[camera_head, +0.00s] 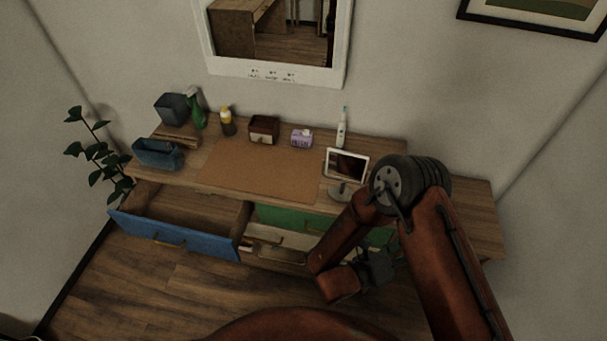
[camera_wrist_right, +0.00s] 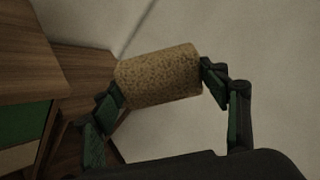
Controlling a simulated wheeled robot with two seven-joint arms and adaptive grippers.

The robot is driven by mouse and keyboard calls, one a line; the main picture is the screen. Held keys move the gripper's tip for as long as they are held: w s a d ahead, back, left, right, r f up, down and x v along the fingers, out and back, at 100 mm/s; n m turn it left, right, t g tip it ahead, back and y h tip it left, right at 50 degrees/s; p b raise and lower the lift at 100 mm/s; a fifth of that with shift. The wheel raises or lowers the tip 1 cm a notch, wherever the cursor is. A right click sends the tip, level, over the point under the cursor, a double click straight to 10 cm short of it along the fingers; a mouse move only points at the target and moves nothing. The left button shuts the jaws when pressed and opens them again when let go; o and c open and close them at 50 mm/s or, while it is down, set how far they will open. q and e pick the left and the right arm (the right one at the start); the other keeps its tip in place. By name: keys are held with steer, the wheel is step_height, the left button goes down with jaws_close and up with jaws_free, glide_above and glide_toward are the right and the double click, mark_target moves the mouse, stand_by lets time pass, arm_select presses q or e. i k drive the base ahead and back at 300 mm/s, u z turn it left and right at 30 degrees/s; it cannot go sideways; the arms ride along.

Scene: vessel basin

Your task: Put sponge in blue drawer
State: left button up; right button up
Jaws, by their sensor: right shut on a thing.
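The sponge (camera_wrist_right: 158,76) is a tan, speckled block in the right wrist view. My right gripper (camera_wrist_right: 160,85) is shut on it, with one finger at each end. The blue drawer (camera_head: 178,236) is pulled open at the desk's left end. Its visible inside looks empty. My right gripper is well to the right of it. My left gripper is not in view.
The desk (camera_head: 385,148) carries a brown mat (camera_head: 262,168), a tablet on a stand (camera_head: 346,165), a blue bin (camera_head: 158,153), bottles and small boxes. A green drawer (camera_head: 296,220) and a white drawer (camera_head: 280,238) are right of the blue one. Floor in front is clear.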

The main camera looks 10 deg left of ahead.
mark_target(210, 222)
steer(key=u, duration=0.65)
steer(key=i, duration=0.85)
steer(key=u, duration=0.9)
steer(key=i, duration=0.2)
steer(key=u, duration=0.25)
